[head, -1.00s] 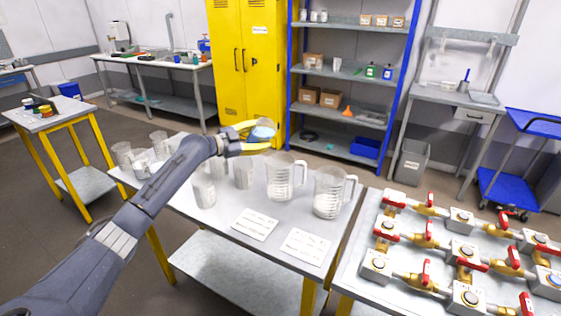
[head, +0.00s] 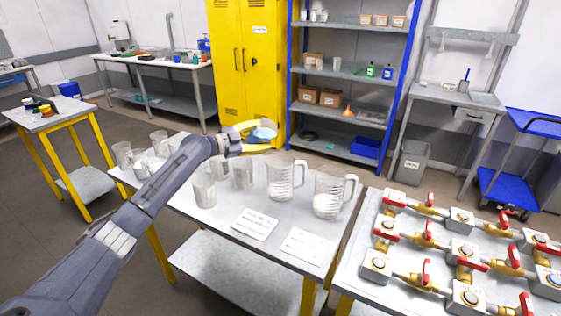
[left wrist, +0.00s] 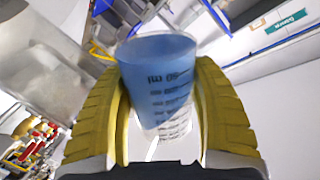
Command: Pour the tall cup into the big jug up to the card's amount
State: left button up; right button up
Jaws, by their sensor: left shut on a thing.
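My left gripper (head: 253,135) is shut on a clear graduated cup (head: 264,133) and holds it above the back of the table. In the left wrist view the cup (left wrist: 160,80) sits between the yellow fingers and shows blue inside and dark scale marks. Two large clear jugs with handles stand on the table to the right: one jug (head: 281,180) and another jug (head: 329,195), which has pale contents low down. Two white cards, a left card (head: 254,224) and a right card (head: 305,245), lie in front; their text is too small to read. My right gripper is out of view.
Several clear cups stand on the table, including one (head: 204,190) near the arm and one (head: 122,153) at the left end. A bench with red-handled brass valves (head: 460,250) adjoins on the right. The yellow cabinet (head: 240,60) and shelf rack (head: 345,75) stand behind.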

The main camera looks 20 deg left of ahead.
aim_at(255, 140)
pick_arm(q)
jog(key=shift+m, duration=0.4)
dwell(0.6)
jog(key=shift+r+m+y, duration=0.3)
jog(key=shift+r+m, duration=0.2)
jog(key=shift+m, duration=0.2)
dwell(1.7)
jog(key=shift+f+m, duration=0.1)
jog(key=shift+m, duration=0.2)
dwell(0.7)
jog(key=shift+f+n, duration=0.3)
jog(key=shift+n, duration=0.3)
jog(key=shift+f+n, duration=0.1)
jog(key=shift+n, duration=0.8)
jog(key=shift+w+a+f+n+h, duration=0.25)
jog(key=shift+a+n+h, duration=0.2)
jog(key=shift+n+h, duration=0.35)
jog(key=f+n, duration=0.1)
jog(key=n, duration=0.1)
jog(key=a+f+n, duration=0.1)
jog(key=shift+w+a+n, duration=0.3)
jog(key=shift+w+n, duration=0.1)
jog(key=shift+w+a+r+n+t+h+b, duration=0.1)
jog(key=shift+a+r+n+t+h+b, duration=0.1)
jog(key=shift+r+n, duration=0.55)
jog(key=shift+w+a+r+n+t+h+b, duration=0.15)
jog(key=shift+r+n+t+h, duration=0.1)
jog(key=shift+r, duration=0.85)
